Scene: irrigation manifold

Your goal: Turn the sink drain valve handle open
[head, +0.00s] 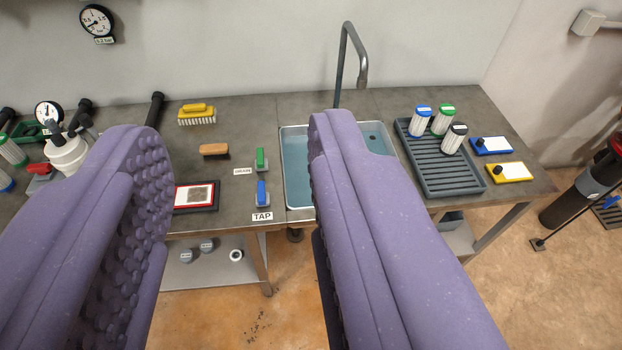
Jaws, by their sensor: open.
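A green lever handle (260,158) sits on a small grey mount on the bench, left of the sink (295,181). A small white label (243,171) beside it is hard to read, possibly the drain label. The green handle points roughly away from me. A blue lever handle (262,191) stands nearer the front edge, with a label (262,216) reading TAP. My gripper (238,138) is open and empty, its two purple padded fingers wide apart. Both handles show in the gap between the fingers, farther off and untouched. The right finger hides part of the sink.
A tall faucet (345,60) rises behind the sink. A grey ribbed tray (436,178) with three capped cartridges stands right of it. A yellow brush (197,115), brown brush (214,151) and red-framed card (195,196) lie left of the handles.

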